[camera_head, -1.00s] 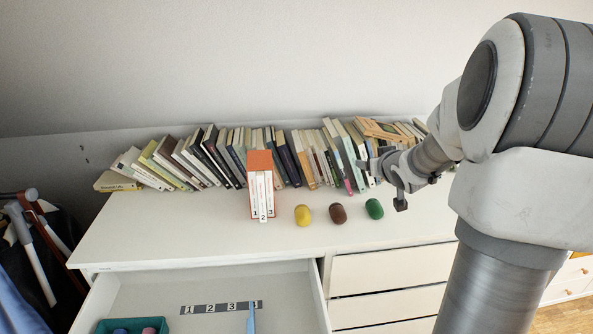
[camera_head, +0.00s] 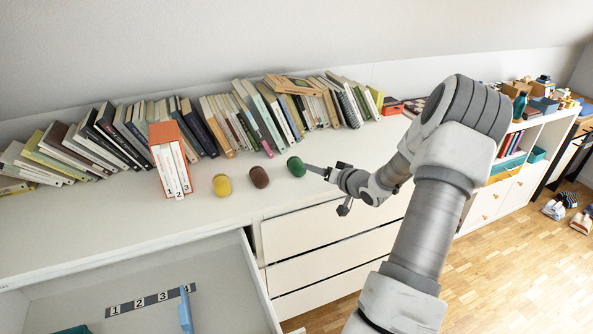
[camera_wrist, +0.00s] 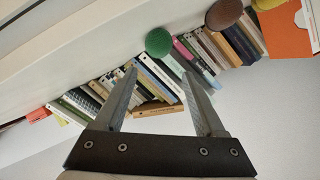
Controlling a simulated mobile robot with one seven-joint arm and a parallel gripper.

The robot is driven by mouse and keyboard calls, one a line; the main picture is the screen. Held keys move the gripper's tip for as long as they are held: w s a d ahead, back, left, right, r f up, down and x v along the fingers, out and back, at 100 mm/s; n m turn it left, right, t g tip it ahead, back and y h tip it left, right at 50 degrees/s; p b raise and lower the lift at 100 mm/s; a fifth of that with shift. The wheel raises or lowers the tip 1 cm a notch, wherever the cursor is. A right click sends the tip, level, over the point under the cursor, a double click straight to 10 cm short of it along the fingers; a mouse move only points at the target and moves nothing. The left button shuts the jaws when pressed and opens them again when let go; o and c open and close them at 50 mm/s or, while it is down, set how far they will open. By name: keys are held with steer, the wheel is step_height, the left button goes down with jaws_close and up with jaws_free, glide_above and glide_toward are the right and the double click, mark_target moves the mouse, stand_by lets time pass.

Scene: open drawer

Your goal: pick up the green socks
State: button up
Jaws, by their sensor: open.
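The green socks (camera_head: 296,166) are a rolled oval bundle on the white dresser top, at the right end of a row with a brown bundle (camera_head: 259,177) and a yellow bundle (camera_head: 222,185). My gripper (camera_head: 308,168) is just right of the green bundle in the head view, with a finger pointing towards it. In the wrist view my gripper (camera_wrist: 162,77) is open and empty. There the green bundle (camera_wrist: 159,42) shows beyond the fingertips, between their lines and apart from them. Whether a finger touches it in the head view is hard to tell.
A row of leaning books (camera_head: 215,122) stands along the wall behind the bundles. An orange-and-white binder set (camera_head: 170,160) stands left of them. An open drawer (camera_head: 215,270) juts out at the lower left. Dresser top is clear in front of the bundles.

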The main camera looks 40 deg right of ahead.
mark_target(302, 164)
steer(key=x, duration=0.5)
steer(key=shift+f+b, duration=0.1)
steer(key=shift+b, duration=0.3)
steer(key=shift+b+x, duration=0.8)
steer(key=shift+x, duration=1.85)
steer(key=shift+d+f, duration=0.1)
steer(key=shift+f, duration=0.05)
steer(key=shift+c, duration=0.4)
steer(key=c, duration=1)
steer(key=shift+c, duration=0.3)
